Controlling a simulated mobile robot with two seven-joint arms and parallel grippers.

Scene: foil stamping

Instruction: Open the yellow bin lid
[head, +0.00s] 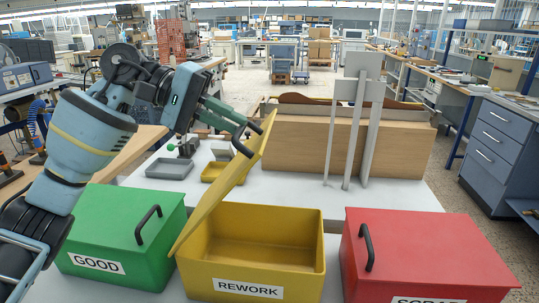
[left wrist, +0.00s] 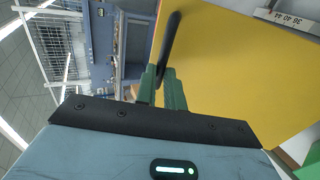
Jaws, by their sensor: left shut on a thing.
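The yellow bin (head: 305,265), labelled REWORK, stands between the green and red bins, and its inside shows empty. Its yellow lid (head: 218,193) is raised steeply, tilted up to the right from the bin's left edge. The lid also fills the right of the left wrist view (left wrist: 235,70). My left gripper (head: 246,138) is at the lid's upper end, shut on the dark lid handle (left wrist: 172,38). The green fingers close around the handle's near part in the left wrist view (left wrist: 160,90). My right gripper is not in view.
A green GOOD bin (head: 95,220) stands to the left, and a red SCRAP bin (head: 420,245) to the right, both with lids shut. Behind are a grey tray (head: 170,168), a small yellow tray (head: 212,172) and a wooden box (head: 300,143) with grey uprights before it.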

